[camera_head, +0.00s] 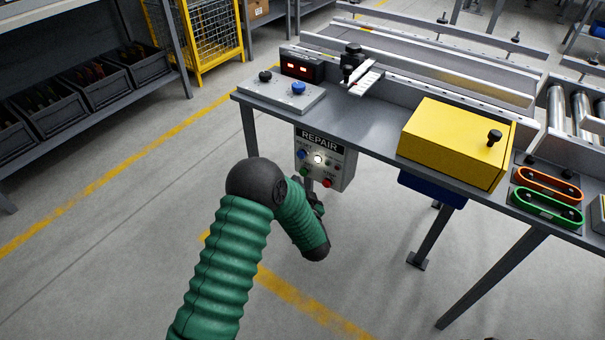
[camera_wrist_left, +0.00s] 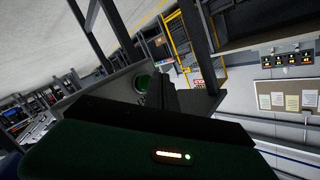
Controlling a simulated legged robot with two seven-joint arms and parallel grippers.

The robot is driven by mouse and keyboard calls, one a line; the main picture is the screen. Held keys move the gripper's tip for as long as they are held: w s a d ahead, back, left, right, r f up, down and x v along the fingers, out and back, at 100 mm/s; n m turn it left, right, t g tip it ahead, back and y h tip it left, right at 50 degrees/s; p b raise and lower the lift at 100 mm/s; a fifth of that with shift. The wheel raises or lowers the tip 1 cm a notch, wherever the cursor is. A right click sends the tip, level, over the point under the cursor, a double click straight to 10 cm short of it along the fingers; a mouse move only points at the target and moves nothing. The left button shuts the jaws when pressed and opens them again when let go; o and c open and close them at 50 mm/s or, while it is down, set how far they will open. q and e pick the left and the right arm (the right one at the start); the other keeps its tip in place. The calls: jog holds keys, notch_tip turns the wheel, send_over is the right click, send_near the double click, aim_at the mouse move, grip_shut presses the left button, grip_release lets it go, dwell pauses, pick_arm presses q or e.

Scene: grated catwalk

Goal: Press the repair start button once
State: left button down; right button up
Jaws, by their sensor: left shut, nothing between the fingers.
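The grey REPAIR panel (camera_head: 325,158) hangs at the front edge of the workbench in the head view. It carries a blue button (camera_head: 301,154), a lit white lamp or button (camera_head: 318,159), a green button (camera_head: 304,171) and a red button (camera_head: 327,183). Their small labels are too small to read. My left gripper (camera_head: 311,190) is shut and empty at the panel's lower left, just below the green button, partly hidden by my forearm. In the wrist view, the dark fingers (camera_wrist_left: 168,95) lie beside a round green button (camera_wrist_left: 142,83). I cannot tell whether they touch. My right gripper is out of view.
The workbench (camera_head: 375,130) holds a control box with a blue knob (camera_head: 298,88), a yellow box (camera_head: 455,140) and orange and green handles (camera_head: 547,185). A shelf with dark bins (camera_head: 90,80) stands left. The floor before the bench is clear.

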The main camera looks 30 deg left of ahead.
pick_arm(q)
jog(key=shift+s+a+p, duration=0.2)
jog(key=shift+s+p, duration=0.6)
jog(key=shift+s, duration=1.65)
